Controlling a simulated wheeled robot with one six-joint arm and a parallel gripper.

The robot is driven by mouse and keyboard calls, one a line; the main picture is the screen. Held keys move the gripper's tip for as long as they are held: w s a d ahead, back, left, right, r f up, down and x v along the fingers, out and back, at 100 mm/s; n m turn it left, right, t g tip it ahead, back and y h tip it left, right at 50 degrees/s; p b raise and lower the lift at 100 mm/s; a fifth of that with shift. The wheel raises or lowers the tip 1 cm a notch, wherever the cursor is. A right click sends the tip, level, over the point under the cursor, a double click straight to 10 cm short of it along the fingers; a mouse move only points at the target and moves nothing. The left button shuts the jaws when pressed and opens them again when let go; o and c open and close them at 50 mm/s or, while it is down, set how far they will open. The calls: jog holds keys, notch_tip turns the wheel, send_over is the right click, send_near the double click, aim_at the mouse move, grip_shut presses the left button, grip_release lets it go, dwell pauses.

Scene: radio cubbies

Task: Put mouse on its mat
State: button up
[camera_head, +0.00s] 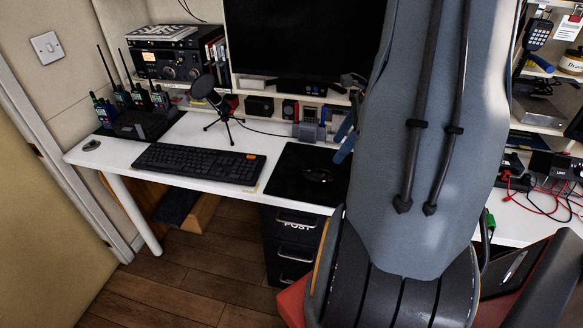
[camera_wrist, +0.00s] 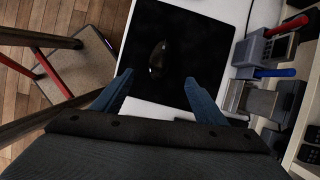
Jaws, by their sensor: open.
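The black mouse (camera_head: 318,175) lies on the black mat (camera_head: 290,172) on the white desk, to the right of the keyboard. In the wrist view the mouse (camera_wrist: 157,60) is on the mat (camera_wrist: 190,30), left of the mat's middle. My gripper (camera_wrist: 165,95) is open, its two blue fingers apart over the near part of the mat, with nothing between them. The mouse is beyond the fingertips and apart from them. In the head view my arm hides most of the gripper; a blue finger (camera_head: 346,147) shows beside the arm, above the mat.
The keyboard (camera_head: 200,163) and microphone (camera_head: 222,105) stand left of the mat. A small dark object (camera_head: 91,145) lies at the desk's left end. A grey holder (camera_wrist: 262,50) with red- and blue-handled tools borders the mat's right side. A monitor (camera_head: 300,38) stands behind.

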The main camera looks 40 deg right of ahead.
jog(key=s+a+r+n+g+h, duration=0.1)
jog(key=s+a+n, duration=0.1)
jog(key=a+n, duration=1.1)
jog(key=s+a+r+n+g+h, duration=0.1)
jog(key=s+a+r+n+h, duration=0.1)
jog(key=a+n, duration=1.1)
jog(key=shift+s+a+r+n, duration=0.15)
jog(key=shift+a+n, duration=0.25)
jog(key=shift+a, duration=2.8)
